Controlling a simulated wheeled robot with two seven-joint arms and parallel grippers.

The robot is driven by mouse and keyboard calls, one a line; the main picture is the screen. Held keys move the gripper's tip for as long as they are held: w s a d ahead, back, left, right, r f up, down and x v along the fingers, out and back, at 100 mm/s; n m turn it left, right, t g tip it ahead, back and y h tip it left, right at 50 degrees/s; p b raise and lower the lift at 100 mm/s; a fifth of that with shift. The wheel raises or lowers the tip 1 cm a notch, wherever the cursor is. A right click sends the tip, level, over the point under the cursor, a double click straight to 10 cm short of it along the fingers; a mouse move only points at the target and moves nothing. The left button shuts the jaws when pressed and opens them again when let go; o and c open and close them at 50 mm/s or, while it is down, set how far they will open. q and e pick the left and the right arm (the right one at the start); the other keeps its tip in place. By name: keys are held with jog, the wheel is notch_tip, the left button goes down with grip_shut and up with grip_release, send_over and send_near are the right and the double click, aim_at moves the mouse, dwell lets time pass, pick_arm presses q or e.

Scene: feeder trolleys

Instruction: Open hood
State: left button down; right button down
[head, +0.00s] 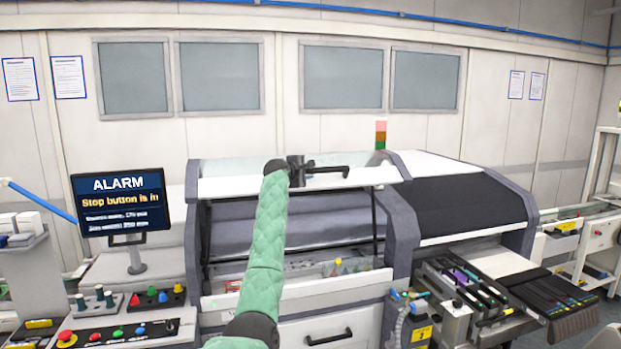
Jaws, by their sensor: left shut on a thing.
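The hood (235,186) of the left machine bay is raised, with its pale front panel at the top of the frame and the bay open beneath it. A dark bar handle (335,171) sits at the hood's front. My left gripper (308,168), at the end of the green-sleeved arm, is shut on this handle. The arm hides part of the hood and the opening. My right gripper is not in view.
The neighbouring dark hood (460,205) on the right is down. An alarm screen (120,203) reading "Stop button is in" stands left, above a button panel (120,333). Feeder trolleys (465,290) stick out at the front right. A signal light (380,135) stands behind.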

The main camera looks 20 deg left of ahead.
pick_arm(q)
jog(key=shift+w+a+r, duration=0.1)
dwell(0.4)
jog(key=c, duration=1.3)
grip_release()
jog(key=shift+c, duration=0.2)
jog(key=shift+o, duration=0.7)
jog(key=shift+w+a, duration=0.1)
jog(key=shift+w, duration=0.05)
